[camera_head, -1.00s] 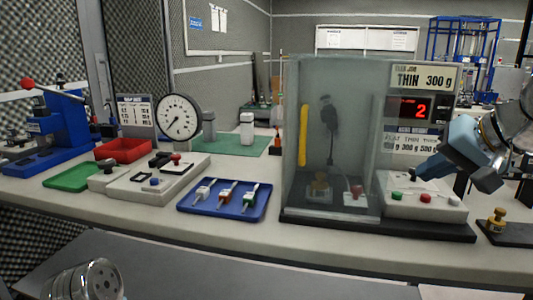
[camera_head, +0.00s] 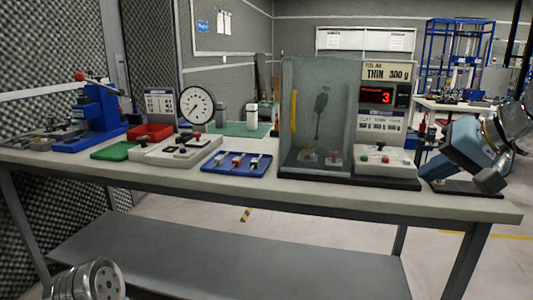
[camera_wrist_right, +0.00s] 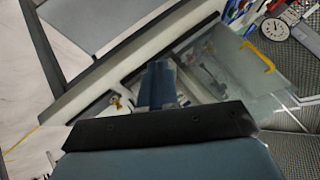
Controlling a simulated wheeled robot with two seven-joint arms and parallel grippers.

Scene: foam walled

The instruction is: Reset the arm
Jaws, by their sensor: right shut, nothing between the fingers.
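My right gripper (camera_head: 436,168) comes in from the right over the right end of the workbench (camera_head: 440,205). Its fingers are shut with nothing between them. In the right wrist view the shut fingers (camera_wrist_right: 158,85) point toward the bench and the clear-walled enclosure (camera_wrist_right: 275,75). The gripper is beside the control box (camera_head: 385,158) and hides part of the black plate (camera_head: 475,188) at the bench end. My left gripper is not in view; only a metallic part of mine shows at the bottom left.
The enclosure (camera_head: 305,110) has a red display (camera_head: 376,96) reading 3. Left of it are a blue tray (camera_head: 235,172) with several small parts, a dial gauge (camera_head: 197,106), a red bin (camera_head: 150,132) and a blue press (camera_head: 98,110). Floor shows right of the bench.

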